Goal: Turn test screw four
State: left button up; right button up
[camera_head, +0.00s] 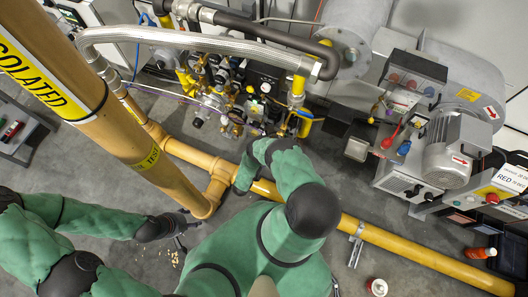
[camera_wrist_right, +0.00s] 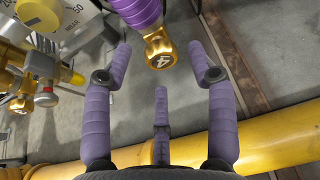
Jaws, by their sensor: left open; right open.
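Test screw four (camera_wrist_right: 160,50) shows in the right wrist view as a gold knob marked "4" under a purple ribbed part (camera_wrist_right: 137,10). My right gripper (camera_wrist_right: 160,72) is open, its purple fingers spread to both sides and below the knob. The knob lies near the fingertips, between the two upper ones, and I see no finger closed on it. In the head view the right gripper is hidden behind its own arm, by the brass valve assembly (camera_head: 216,98). My left gripper (camera_head: 181,232) is open and empty, low over the floor, away from the assembly.
A yellow pipe (camera_head: 395,253) runs below the assembly and passes beneath the right gripper. A thick pipe marked "ISOLATED" (camera_head: 70,90) stands at left. A motor (camera_head: 455,150) stands at right.

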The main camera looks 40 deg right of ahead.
jog(key=shift+b+x, duration=0.3)
jog(key=shift+x, duration=1.15)
jog(key=c, duration=1.1)
jog(key=shift+d+r+m+t, duration=0.15)
jog(key=shift+m+t, duration=0.15)
jog(key=shift+m, duration=0.2)
jog(key=o, duration=1.1)
